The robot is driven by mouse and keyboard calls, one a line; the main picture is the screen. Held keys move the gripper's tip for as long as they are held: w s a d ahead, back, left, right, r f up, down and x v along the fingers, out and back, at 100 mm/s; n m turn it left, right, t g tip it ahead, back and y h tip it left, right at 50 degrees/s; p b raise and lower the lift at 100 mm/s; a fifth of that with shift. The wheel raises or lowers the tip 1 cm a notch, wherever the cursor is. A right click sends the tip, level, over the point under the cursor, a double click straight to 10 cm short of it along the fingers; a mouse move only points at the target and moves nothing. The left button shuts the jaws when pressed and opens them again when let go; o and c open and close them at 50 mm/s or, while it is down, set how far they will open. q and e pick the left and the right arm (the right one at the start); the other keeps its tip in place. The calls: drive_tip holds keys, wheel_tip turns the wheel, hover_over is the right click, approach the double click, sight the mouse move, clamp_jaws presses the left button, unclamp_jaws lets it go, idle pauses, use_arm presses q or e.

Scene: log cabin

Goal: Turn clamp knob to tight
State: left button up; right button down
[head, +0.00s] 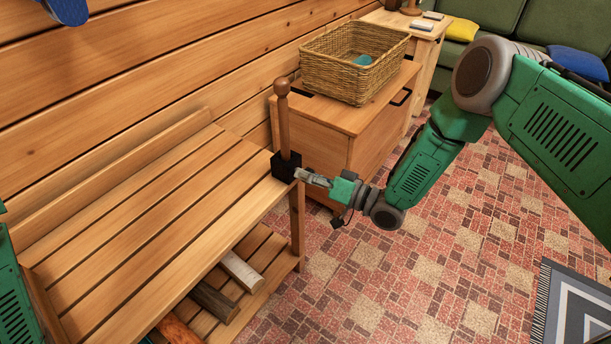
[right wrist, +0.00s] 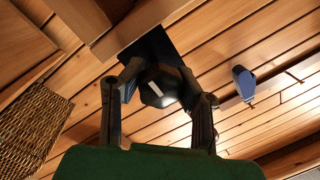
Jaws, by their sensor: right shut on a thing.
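A black clamp (head: 284,167) sits at the right-hand corner of a slatted wooden bench (head: 130,195). A wooden post with a round top (head: 283,120) stands upright from it. My right gripper (head: 303,176) reaches the clamp from the right. In the right wrist view, its two dark fingers (right wrist: 160,82) are on either side of the dark, faceted clamp knob (right wrist: 157,92), shut on it. A light mark runs slantwise across the knob's face. The clamp's dark plate (right wrist: 152,48) shows behind the knob. Of my left arm only green links show; its gripper is out of view.
A wooden chest (head: 345,125) with a wicker basket (head: 352,65) on top stands just behind the clamp. Logs (head: 240,270) lie on the bench's lower shelf. The log wall (head: 130,70) runs along the back.

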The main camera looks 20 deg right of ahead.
drive_tip(key=shift+s+d+f, duration=0.1)
drive_tip(key=shift+s+f, duration=0.2)
drive_tip(key=shift+f, duration=0.15)
drive_tip(key=c, duration=1.1)
unclamp_jaws()
drive_tip(key=shift+w+d+r, duration=0.1)
drive_tip(key=shift+r, duration=0.1)
drive_tip(key=v, duration=1.2)
